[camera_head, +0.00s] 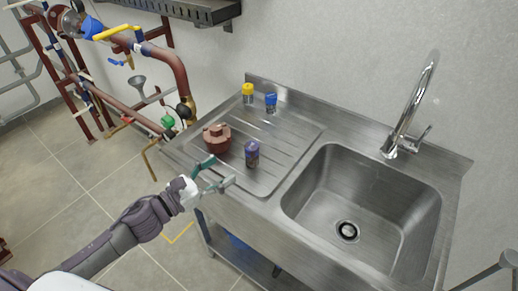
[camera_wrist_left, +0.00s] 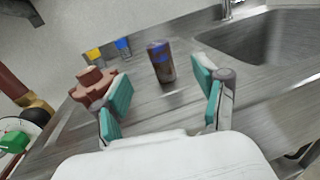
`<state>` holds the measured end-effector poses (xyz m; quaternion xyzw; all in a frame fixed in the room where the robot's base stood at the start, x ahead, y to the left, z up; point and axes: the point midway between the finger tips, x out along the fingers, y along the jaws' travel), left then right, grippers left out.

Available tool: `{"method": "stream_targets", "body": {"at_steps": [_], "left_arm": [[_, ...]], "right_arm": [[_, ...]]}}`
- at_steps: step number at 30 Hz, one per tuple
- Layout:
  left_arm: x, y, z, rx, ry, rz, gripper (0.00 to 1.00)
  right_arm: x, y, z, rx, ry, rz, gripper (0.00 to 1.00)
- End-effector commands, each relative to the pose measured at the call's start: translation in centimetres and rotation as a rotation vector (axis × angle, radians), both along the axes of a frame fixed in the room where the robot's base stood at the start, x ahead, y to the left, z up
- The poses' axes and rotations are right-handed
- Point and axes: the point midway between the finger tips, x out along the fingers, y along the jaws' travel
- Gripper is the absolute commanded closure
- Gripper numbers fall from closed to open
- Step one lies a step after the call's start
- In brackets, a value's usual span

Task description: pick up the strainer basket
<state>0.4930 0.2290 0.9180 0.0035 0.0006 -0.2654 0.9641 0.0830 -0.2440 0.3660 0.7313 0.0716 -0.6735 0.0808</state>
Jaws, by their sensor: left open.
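A small dark cylinder with a purple-blue upper part, which looks like the strainer basket (camera_head: 252,154), stands upright on the ribbed drainboard. In the left wrist view the basket (camera_wrist_left: 161,62) shows beyond and between the open fingers, apart from them. My left gripper (camera_head: 217,173) is open and empty at the drainboard's front left edge, short of the basket. A red-brown cap-like part (camera_head: 216,138) sits left of the basket; in the left wrist view the left finger partly covers this part (camera_wrist_left: 92,84). My right gripper is not in view.
A yellow-topped (camera_head: 248,92) and a blue-topped (camera_head: 271,102) small container stand at the drainboard's back. A sink basin (camera_head: 365,200) and faucet (camera_head: 405,125) are to the right. Red pipework (camera_head: 170,70) with valves stands left. A dark shelf (camera_head: 195,9) hangs above.

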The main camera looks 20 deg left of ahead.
Motion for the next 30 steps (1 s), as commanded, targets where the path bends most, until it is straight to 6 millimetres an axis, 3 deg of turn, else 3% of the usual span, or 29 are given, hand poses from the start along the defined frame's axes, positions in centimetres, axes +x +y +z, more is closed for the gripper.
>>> {"method": "stream_targets", "body": {"at_steps": [9, 15, 24, 30], "left_arm": [[5.2, -2.9, 0.2, -0.006, 0.002, 0.003, 0.28], [6.4, -3.7, 0.1, -0.005, 0.003, 0.003, 0.28], [10.0, -5.6, 0.5, -0.007, 0.004, 0.004, 0.28], [10.8, -6.1, 0.3, -0.004, 0.005, 0.003, 0.28]], "right_arm": [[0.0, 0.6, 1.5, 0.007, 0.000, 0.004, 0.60], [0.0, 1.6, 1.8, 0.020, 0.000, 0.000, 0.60], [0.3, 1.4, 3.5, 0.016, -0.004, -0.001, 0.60], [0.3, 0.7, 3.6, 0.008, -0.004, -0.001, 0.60]]}}
